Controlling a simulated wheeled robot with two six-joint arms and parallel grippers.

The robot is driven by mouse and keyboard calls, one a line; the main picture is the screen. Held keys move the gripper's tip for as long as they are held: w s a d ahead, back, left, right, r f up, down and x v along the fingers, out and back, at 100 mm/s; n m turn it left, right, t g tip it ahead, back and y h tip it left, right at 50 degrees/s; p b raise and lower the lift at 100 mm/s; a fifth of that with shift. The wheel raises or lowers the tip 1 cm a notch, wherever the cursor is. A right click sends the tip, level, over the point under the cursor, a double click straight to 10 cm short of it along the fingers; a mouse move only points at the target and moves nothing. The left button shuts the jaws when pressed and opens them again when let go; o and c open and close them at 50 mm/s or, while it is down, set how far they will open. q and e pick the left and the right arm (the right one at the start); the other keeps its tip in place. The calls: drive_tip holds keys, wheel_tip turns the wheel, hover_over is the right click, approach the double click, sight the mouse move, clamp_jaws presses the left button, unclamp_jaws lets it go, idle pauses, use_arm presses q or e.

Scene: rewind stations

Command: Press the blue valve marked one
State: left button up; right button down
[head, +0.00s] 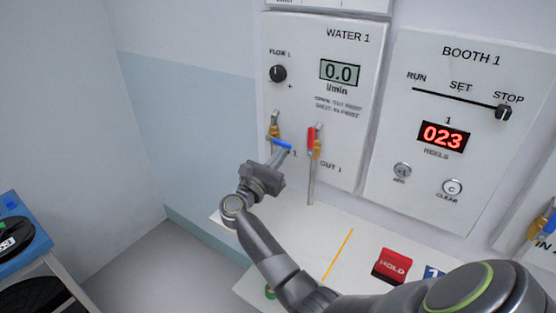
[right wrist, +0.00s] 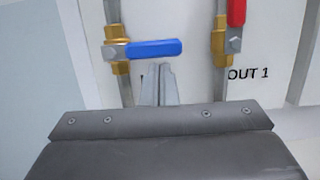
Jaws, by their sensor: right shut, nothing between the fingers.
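The blue valve handle (head: 282,145) lies roughly crosswise on its brass valve (head: 274,131) at the lower left of the WATER 1 panel. In the right wrist view the blue handle (right wrist: 153,49) points level to the right from its brass body (right wrist: 117,49). My right gripper (head: 284,155) is shut and empty, with its tips just below the handle. The fingertips also show in the right wrist view (right wrist: 160,72), just under the handle; I cannot tell whether they touch it. The label beside this valve is mostly hidden by the gripper. My left gripper is not in view.
A red valve handle (head: 311,141) stands upright on the OUT 1 pipe, close to the right. The display (head: 341,72) reads 0.0. The BOOTH 1 panel (head: 460,120) is farther right. A white shelf (head: 315,235) bears a red HOLD block (head: 392,266).

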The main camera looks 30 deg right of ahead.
use_arm(q)
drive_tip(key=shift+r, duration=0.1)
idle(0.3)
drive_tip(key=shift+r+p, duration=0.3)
drive_tip(key=shift+p, duration=0.1)
use_arm(e)
drive_tip(key=shift+s+r+n, duration=0.1)
drive_tip(key=shift+r+n, duration=0.1)
drive_tip(key=shift+n, duration=0.3)
